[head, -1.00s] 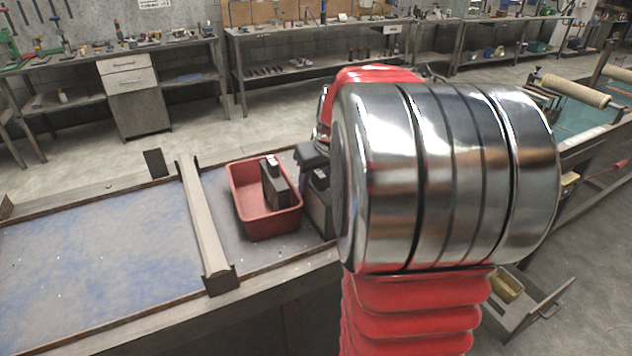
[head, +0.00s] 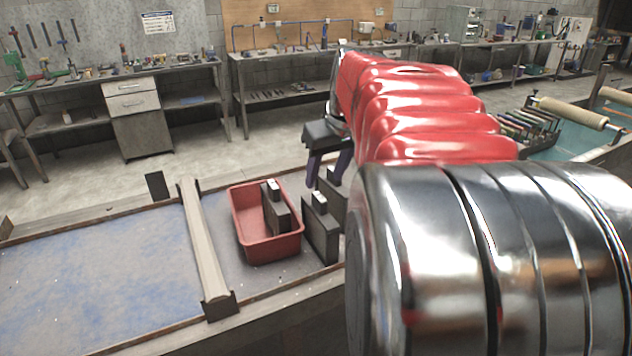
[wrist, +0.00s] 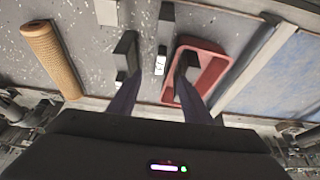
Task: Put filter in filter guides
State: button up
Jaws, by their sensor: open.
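My gripper (head: 326,182) is open and empty, its dark purple fingers pointing down above the table, right of the red tray. In the wrist view my gripper (wrist: 158,72) has its fingers spread, with dark blocks and the tray below. A tan mesh-textured tube (wrist: 50,60), which looks like the filter, lies on the grey surface at left there; my arm hides that area in the head view. Dark upright blocks with pale tops, possibly the filter guides, stand beside the tray (head: 321,232), behind that one (head: 331,197), and inside the tray (head: 276,209).
The red tray (head: 250,247) stands on the table right of a raised beige bar (head: 205,250). Left of the bar is a wide, empty blue-grey surface (head: 90,275). A bench (head: 180,75) with tools runs along the back wall. Tan rollers (head: 572,112) lie over a tank at right.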

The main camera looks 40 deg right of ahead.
jog(key=shift+r, duration=0.15)
dwell(0.5)
jog(key=s+a+f+n, duration=0.1)
jog(key=s+a, duration=0.1)
jog(key=a, duration=0.7)
jog(key=s+a+f, duration=0.1)
jog(key=s+a, duration=0.1)
jog(key=a, duration=0.6)
jog(key=s+a+f+n, duration=0.1)
jog(key=s+a+f, duration=0.2)
jog(key=a, duration=0.3)
jog(key=s+a+f+t+y, duration=0.1)
jog(key=s+a+f, duration=0.3)
jog(key=s+a, duration=0.1)
jog(key=shift+s+a+n, duration=0.3)
jog(key=shift+a+n, duration=0.1)
jog(key=shift+a, duration=0.2)
jog(key=shift+o, duration=0.3)
